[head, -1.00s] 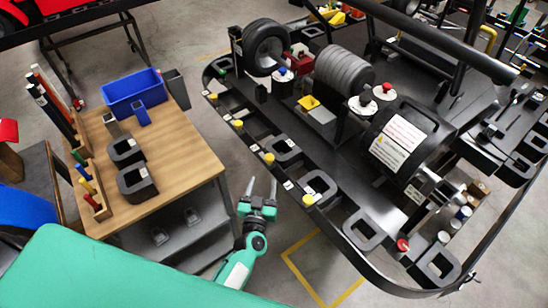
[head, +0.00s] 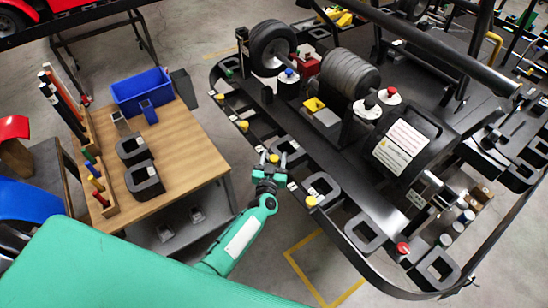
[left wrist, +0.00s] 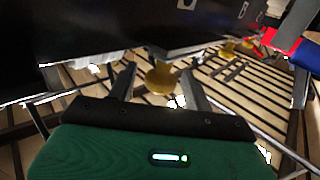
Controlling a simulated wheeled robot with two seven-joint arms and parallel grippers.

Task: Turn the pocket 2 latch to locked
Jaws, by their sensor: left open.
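Yellow latch knobs line the near edge of the black kart stand. One yellow knob (head: 273,158) is at my left gripper (head: 273,163), which is open and reaches up to it from below. In the left wrist view, this yellow knob (left wrist: 160,77) shows between the two spread fingers (left wrist: 158,88), with a gap on each side. I cannot tell whether the fingers touch it. Other yellow knobs (head: 243,126) and (head: 311,201) sit to either side along the edge. The pocket numbers and the locked marks are too small to read. My right gripper is not in view.
The black stand (head: 345,232) carries a wheel (head: 272,47), a ribbed grey roll (head: 346,78) and square black pockets (head: 322,187). A wooden table (head: 190,150) with a blue bin (head: 141,90) stands left. Open floor lies between table and stand.

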